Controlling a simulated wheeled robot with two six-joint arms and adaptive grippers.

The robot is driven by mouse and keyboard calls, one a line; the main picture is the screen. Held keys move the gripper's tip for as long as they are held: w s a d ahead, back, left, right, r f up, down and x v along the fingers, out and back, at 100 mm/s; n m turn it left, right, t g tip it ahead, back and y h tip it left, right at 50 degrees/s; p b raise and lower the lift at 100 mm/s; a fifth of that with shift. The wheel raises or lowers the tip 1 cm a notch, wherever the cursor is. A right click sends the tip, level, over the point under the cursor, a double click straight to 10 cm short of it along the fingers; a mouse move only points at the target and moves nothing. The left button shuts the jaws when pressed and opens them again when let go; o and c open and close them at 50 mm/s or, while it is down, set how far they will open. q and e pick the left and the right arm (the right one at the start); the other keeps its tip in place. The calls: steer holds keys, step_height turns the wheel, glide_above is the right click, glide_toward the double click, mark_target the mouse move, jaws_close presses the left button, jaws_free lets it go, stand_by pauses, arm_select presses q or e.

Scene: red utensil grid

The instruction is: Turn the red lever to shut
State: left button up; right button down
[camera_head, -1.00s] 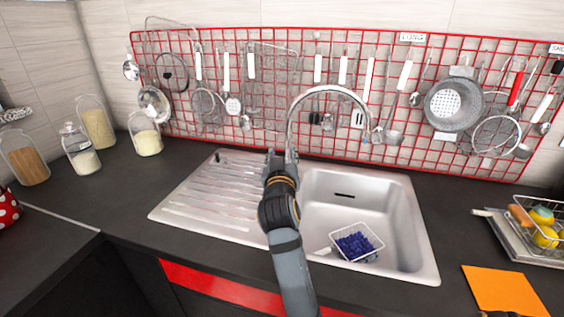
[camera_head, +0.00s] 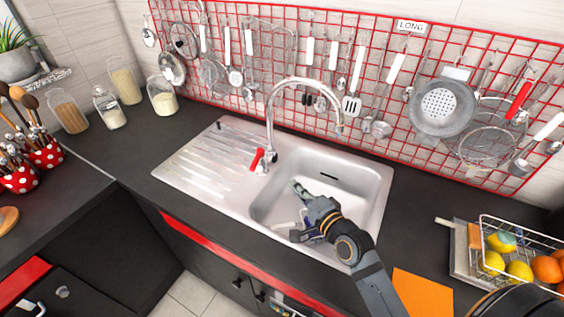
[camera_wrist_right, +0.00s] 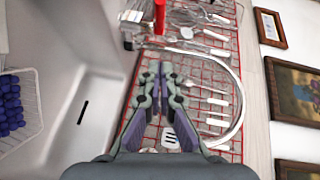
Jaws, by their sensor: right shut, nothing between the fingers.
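The red lever (camera_head: 257,160) sticks out at the base of the chrome faucet (camera_head: 270,118), on the rim between drainboard and basin, and leans up. Its red handle also shows near the top of the right wrist view (camera_wrist_right: 160,16). My right gripper (camera_head: 297,188) is over the basin, to the right of and nearer than the lever, and apart from it. In the right wrist view its fingers (camera_wrist_right: 160,70) are together with nothing between them, pointing toward the faucet side. My left gripper is not in view.
The steel sink (camera_head: 375,185) has a ribbed drainboard on its left. A basket of blue items (camera_wrist_right: 14,115) is in the basin, mostly hidden by my arm in the head view. The faucet spout arches above the basin. A red grid (camera_head: 410,60) with utensils stands behind.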

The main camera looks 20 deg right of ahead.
steer(key=w+a, duration=0.2)
steer(key=w, duration=0.1)
glide_toward(257, 160)
steer(key=w+d, duration=0.2)
steer(key=w, duration=0.1)
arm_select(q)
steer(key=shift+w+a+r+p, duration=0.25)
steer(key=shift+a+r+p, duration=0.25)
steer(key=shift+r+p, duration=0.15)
arm_select(e)
steer(key=shift+w+a+f, duration=0.25)
steer(key=shift+w+a, duration=0.05)
steer(key=shift+a, duration=0.25)
steer(key=shift+w+a+f, duration=0.25)
steer(key=shift+w+a, duration=0.05)
steer(key=shift+a, duration=0.2)
steer(key=shift+w+a+f, duration=0.25)
steer(key=shift+w+a, duration=0.05)
steer(key=shift+a, duration=0.25)
